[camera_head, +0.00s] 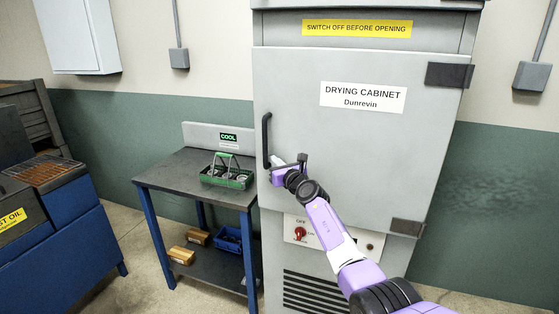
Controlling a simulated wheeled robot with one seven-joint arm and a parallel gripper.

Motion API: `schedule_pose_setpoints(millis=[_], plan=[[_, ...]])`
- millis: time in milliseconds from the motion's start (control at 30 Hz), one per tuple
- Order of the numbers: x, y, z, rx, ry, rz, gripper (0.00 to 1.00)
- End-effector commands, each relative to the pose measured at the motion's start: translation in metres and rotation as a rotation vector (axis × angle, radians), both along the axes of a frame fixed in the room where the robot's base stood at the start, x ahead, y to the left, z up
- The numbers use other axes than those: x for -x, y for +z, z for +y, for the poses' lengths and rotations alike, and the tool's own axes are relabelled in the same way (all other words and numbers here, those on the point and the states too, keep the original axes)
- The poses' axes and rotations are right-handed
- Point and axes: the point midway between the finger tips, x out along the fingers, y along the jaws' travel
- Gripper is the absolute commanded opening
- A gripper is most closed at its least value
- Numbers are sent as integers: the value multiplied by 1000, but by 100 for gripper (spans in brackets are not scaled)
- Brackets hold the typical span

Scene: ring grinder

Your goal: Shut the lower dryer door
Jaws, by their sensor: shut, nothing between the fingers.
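The drying cabinet (440,215) stands right of centre. Its large grey door (350,150) bears a label reading "DRYING CABINET Dunrevin" (362,97). A black vertical handle (266,140) is on the door's left side, and dark hinges (450,75) are on its right. The door looks closed or nearly so; I cannot tell whether a small gap remains. My gripper (289,166) is shut and empty. It is in front of the door's lower left, just right of the handle's lower end. I cannot tell whether it touches the door.
A panel with a red switch (300,232) is below the door. Left of the cabinet, a dark-topped table (165,178) holds a green caddy (228,176); its lower shelf carries wooden blocks (182,255) and a blue bin (229,238). A blue machine (75,235) stands far left.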

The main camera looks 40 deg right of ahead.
Motion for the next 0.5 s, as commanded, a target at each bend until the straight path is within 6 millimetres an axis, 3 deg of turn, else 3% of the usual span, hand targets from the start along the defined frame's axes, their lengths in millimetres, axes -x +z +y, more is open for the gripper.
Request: schedule_pose_setpoints(millis=[33,500], plan=[[0,10,-8,6,-14,-13,0],[10,11,-11,4,-23,-13,0]])
